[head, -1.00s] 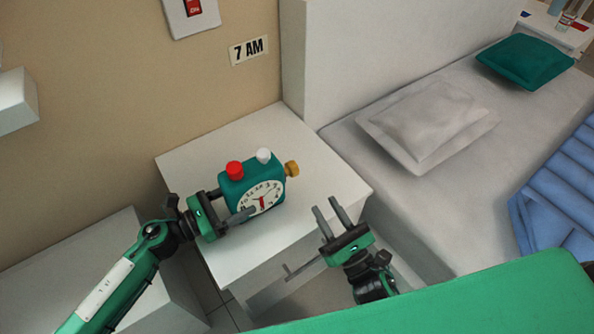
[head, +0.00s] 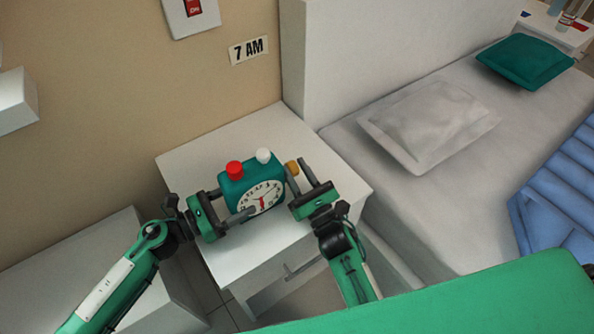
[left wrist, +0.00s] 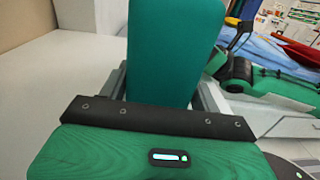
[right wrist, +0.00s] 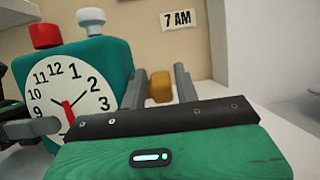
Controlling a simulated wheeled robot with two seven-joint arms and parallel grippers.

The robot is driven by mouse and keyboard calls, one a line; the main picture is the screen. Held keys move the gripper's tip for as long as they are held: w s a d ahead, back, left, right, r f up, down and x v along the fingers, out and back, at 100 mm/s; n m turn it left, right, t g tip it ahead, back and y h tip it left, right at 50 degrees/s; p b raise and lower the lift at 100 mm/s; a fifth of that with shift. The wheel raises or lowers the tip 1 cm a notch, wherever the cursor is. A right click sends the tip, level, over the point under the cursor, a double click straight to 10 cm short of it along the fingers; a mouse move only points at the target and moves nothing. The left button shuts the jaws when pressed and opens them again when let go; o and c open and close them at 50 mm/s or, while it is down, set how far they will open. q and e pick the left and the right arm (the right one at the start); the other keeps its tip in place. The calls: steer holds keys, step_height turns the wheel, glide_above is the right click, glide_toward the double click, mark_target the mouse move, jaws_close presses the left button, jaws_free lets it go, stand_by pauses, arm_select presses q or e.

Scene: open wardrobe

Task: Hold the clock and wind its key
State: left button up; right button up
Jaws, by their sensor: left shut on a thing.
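The teal clock (head: 234,187) stands on the white nightstand, with a white dial, a red button and a white button on top. It also shows in the right wrist view (right wrist: 108,58). My left gripper (head: 232,207) is shut on the clock's left side; in the left wrist view the clock body (left wrist: 172,50) fills the space between the fingers. The yellow key (head: 292,167) sticks out of the clock's right side. My right gripper (head: 308,178) is open at the key. In the right wrist view the key (right wrist: 160,86) lies between the two spread fingers, apart from both.
The nightstand top (head: 220,140) is otherwise bare. A bed with a grey pillow (head: 425,120) and a teal pillow (head: 525,62) lies to the right. A "7 AM" sign (head: 249,49) and a red switch (head: 193,8) are on the wall.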

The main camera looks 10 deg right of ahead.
steer(key=shift+c, duration=0.2)
jaws_close()
steer(key=shift+w+r+g, duration=0.1)
steer(key=shift+r+g, duration=0.05)
steer(key=shift+g, duration=0.25)
steer(key=shift+w+a+r+g+h, duration=0.1)
steer(key=shift+g+h, duration=0.05)
steer(key=shift+g, duration=0.3)
steer(key=shift+w+a+r+g+h, duration=0.1)
steer(key=shift+g+h, duration=0.05)
steer(key=shift+g, duration=0.3)
steer(key=shift+w+a+r+g, duration=0.1)
steer(key=shift+r+g, duration=0.3)
steer(key=shift+g, duration=0.3)
steer(key=shift+w+r+g+h, duration=0.1)
steer(key=shift+w+g+h, duration=0.1)
steer(key=shift+g+h, duration=0.65)
steer(key=shift+w+g+h, duration=0.15)
steer(key=shift+g+h, duration=0.2)
steer(key=shift+g, duration=0.9)
steer(key=shift+w+g, duration=0.1)
steer(key=shift+g, duration=0.7)
steer(key=shift+f+h, duration=0.2)
steer(key=shift+h, duration=0.2)
